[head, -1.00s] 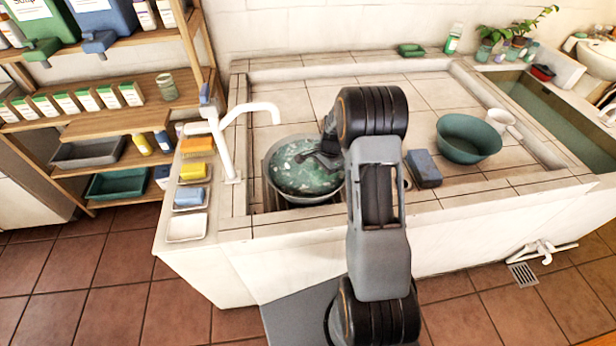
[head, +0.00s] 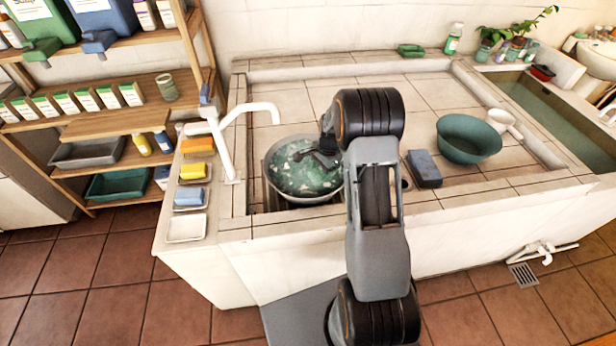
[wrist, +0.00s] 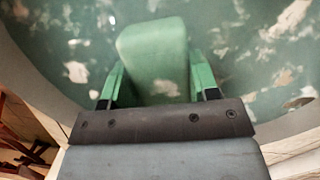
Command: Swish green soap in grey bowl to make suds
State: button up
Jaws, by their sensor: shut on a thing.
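The grey bowl (head: 268,186) stands under the white tap in the basin. It holds green water (head: 300,182) with pale, suds-like patches. My gripper (wrist: 158,78) is shut on the green soap (wrist: 152,52), a rounded block between its two green fingers in the wrist view. The soap is over or in the water; how deep it sits I cannot tell. In the head view my gripper (head: 312,156) reaches into the bowl from the right, and my arm hides part of the bowl's right side. The soap is hard to make out there.
A white tap (head: 226,125) rises at the bowl's left. A blue-grey block (head: 424,168) and a teal bowl (head: 468,140) stand to the right. Colored soaps on dishes (head: 190,195) line the left ledge. The tiled top behind the bowl is clear.

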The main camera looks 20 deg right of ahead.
jog(key=shift+s+d, duration=0.2)
jog(key=shift+s, duration=0.5)
jog(key=shift+s+d, duration=0.15)
jog(key=shift+s, duration=0.5)
jog(key=shift+w+a, duration=0.25)
jog(key=shift+w, duration=0.7)
jog(key=shift+w+a, duration=0.2)
jog(key=shift+w, duration=0.75)
jog(key=shift+w+a, duration=0.25)
jog(key=shift+w, duration=0.7)
jog(key=shift+s+d, duration=0.25)
jog(key=shift+s, duration=0.7)
jog(key=shift+s+d, duration=0.2)
jog(key=shift+s, duration=0.75)
jog(key=shift+s+d, duration=0.25)
jog(key=shift+s, duration=0.7)
jog(key=shift+w+a+b, duration=0.1)
jog(key=shift+w+a, duration=0.1)
jog(key=shift+w, duration=0.75)
jog(key=shift+w+a+b, duration=0.1)
jog(key=shift+w+a, duration=0.15)
jog(key=shift+w, duration=0.7)
jog(key=shift+w+a+b, duration=0.1)
jog(key=shift+w+a, duration=0.1)
jog(key=shift+w, duration=0.75)
